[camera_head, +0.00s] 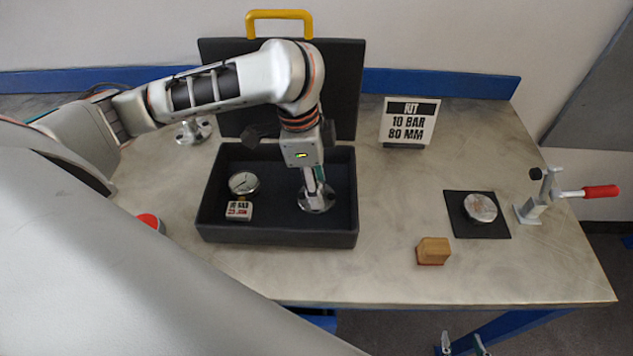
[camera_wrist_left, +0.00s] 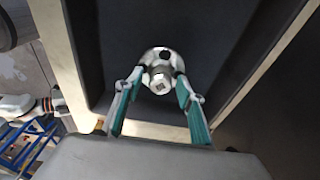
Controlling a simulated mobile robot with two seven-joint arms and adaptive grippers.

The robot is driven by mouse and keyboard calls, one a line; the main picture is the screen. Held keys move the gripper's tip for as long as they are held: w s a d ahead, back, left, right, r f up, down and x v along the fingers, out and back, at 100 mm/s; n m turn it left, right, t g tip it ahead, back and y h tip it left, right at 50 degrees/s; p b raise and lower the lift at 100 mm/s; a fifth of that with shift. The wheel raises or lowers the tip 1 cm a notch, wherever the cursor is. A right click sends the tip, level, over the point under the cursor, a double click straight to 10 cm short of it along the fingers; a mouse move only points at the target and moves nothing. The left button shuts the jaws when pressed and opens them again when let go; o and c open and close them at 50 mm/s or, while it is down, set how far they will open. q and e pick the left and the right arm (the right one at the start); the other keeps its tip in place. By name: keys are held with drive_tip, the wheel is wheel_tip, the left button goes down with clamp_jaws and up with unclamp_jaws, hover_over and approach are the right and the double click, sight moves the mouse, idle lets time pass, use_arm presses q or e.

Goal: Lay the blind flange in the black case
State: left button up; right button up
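The blind flange (camera_head: 316,203), a round metal disc with a raised stem, lies flat on the floor of the black case (camera_head: 277,240), in its right part. The wrist view shows the flange (camera_wrist_left: 161,56) and its square-ended stem between my left fingertips. My left gripper (camera_head: 317,183) reaches down into the case over the flange. Its fingers (camera_wrist_left: 160,88) stand apart on either side of the stem, with narrow gaps visible, so it looks open. My right gripper (camera_head: 462,346) is open and empty, low at the bottom edge beyond the table front.
The case also holds a gauge (camera_head: 243,183) and a small label block (camera_head: 238,210). Its lid (camera_head: 345,90) stands open behind. A sign (camera_head: 408,122), wooden block (camera_head: 433,251), disc (camera_head: 480,207) on a black mat (camera_head: 460,230), toggle clamp (camera_head: 540,197) and another flanged part (camera_head: 193,132) stand around.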

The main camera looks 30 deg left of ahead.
idle(0.3)
use_arm(q)
drive_tip(key=shift+r, duration=0.3)
wheel_tip(320, 180, up, 12)
drive_tip(key=a+p, duration=0.1)
drive_tip(key=p, duration=0.3)
drive_tip(key=shift+s+a+f, duration=0.25)
drive_tip(key=shift+s+a, duration=0.05)
drive_tip(key=shift+s, duration=0.1)
